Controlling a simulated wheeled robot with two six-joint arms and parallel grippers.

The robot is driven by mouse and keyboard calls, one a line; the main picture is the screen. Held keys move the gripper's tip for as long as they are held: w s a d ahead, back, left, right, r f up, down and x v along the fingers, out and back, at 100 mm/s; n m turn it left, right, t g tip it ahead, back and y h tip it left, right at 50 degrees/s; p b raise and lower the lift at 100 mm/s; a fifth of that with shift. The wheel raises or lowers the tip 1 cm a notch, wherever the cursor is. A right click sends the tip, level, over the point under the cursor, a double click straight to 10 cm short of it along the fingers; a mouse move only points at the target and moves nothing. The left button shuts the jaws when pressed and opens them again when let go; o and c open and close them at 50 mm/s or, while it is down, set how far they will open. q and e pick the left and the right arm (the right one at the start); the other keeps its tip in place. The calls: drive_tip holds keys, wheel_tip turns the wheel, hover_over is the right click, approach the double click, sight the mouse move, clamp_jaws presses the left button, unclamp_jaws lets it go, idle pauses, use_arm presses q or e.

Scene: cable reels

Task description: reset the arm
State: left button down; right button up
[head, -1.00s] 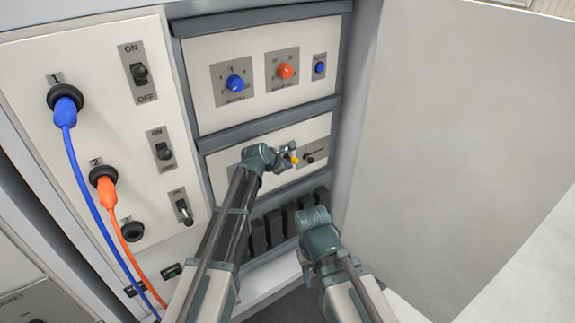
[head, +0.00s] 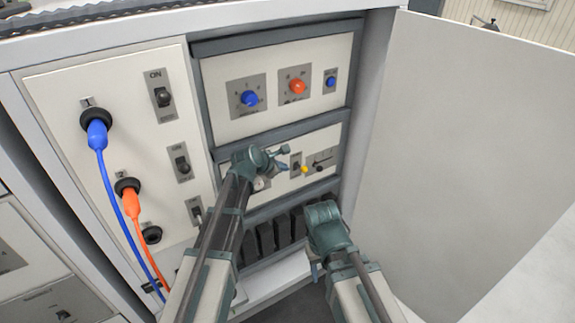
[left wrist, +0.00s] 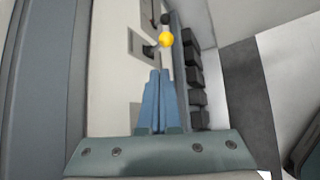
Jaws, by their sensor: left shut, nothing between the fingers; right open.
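My left gripper (head: 283,168) is in front of the lower drawer-like panel of the cabinet, just left of a yellow-tipped switch (head: 304,169). In the left wrist view its blue fingers (left wrist: 158,100) are shut with nothing between them. The yellow tip (left wrist: 165,39) shows there beyond the fingertips, apart from them. My right gripper (head: 315,271) hangs low in front of the cabinet's lower part. Its fingers are mostly hidden behind its own wrist.
The left panel carries a blue plug (head: 97,133), an orange plug (head: 132,200) and several toggle switches (head: 163,97). Above my left gripper are a blue knob (head: 249,99) and an orange knob (head: 297,87). An open cabinet door (head: 470,160) stands at the right.

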use_arm(q)
drive_tip(key=shift+s+r, duration=0.1)
idle(0.4)
drive_tip(key=s+d+f+m+g+y+p, duration=0.1)
drive_tip(key=s+m+g+y+p, duration=0.1)
drive_tip(key=s+m, duration=1.1)
drive_tip(key=s+f+m+g+y+p, duration=0.1)
drive_tip(key=s+m+g+y+p, duration=0.2)
drive_tip(key=s+m+g, duration=0.4)
drive_tip(key=s+m+y, duration=0.1)
drive_tip(key=s+m, duration=0.5)
drive_tip(key=s, duration=0.7)
drive_tip(key=shift+d+m, duration=0.35)
drive_tip(key=shift+m, duration=0.05)
